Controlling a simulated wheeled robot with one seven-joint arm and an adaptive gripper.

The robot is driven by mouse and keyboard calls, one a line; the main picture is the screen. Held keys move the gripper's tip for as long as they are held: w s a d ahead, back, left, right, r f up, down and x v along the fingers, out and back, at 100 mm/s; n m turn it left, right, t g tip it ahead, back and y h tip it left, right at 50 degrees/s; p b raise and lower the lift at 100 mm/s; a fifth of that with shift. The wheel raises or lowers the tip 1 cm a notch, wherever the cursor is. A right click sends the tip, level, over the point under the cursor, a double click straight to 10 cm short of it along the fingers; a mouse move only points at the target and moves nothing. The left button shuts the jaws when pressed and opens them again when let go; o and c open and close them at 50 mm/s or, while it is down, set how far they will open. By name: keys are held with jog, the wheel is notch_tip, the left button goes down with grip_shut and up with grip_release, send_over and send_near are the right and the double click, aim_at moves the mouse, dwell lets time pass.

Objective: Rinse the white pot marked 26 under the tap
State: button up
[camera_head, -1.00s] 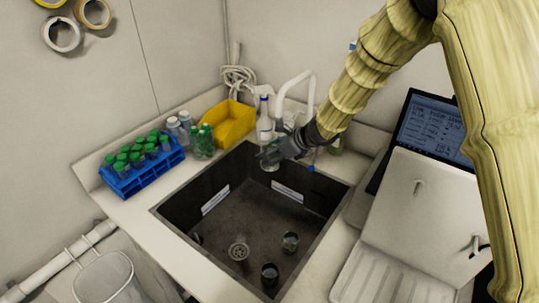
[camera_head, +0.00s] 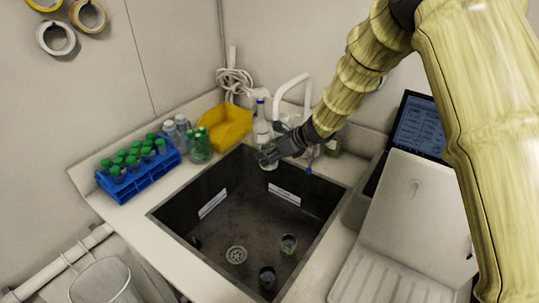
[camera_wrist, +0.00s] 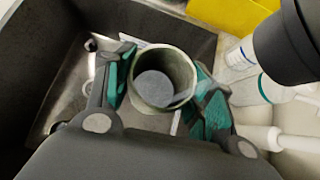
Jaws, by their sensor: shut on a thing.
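My gripper (camera_head: 270,158) is over the back corner of the dark sink (camera_head: 217,238). In the wrist view my gripper (camera_wrist: 160,85) is shut on a small round pot (camera_wrist: 178,62), with teal pads against its sides. The pot's open mouth faces the wrist camera, and a grey disc-like bottom shows inside. No number can be read on it. In the head view the pot is mostly hidden by the fingers. The white tap (camera_head: 291,85) curves up just behind my gripper. I cannot see any water running.
Two small pots stand in the sink, one at the right (camera_head: 289,244) and one at the front (camera_head: 267,279). A blue rack (camera_head: 140,182) of green-capped tubes, a yellow bin (camera_head: 226,128) and a wash bottle (camera_head: 262,125) line the counter. A laptop (camera_head: 420,125) stands at the right.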

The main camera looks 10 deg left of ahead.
jog(key=shift+d+b, duration=0.6)
jog(key=shift+a+b, duration=0.45)
jog(key=shift+a, duration=0.15)
dwell(0.3)
jog(key=shift+s+f+b, duration=0.1)
jog(key=shift+s+b, duration=0.25)
jog(key=shift+b, duration=0.05)
jog(key=s+b, duration=0.5)
jog(key=s, duration=0.2)
jog(key=shift+s, duration=0.15)
dwell(0.3)
jog(key=shift+a+r, duration=0.1)
jog(key=shift+r, duration=0.1)
dwell(1.0)
jog(key=s+r+b, duration=0.1)
jog(key=s+r, duration=0.3)
jog(key=s, duration=0.1)
jog(key=shift+a, duration=0.15)
dwell(0.4)
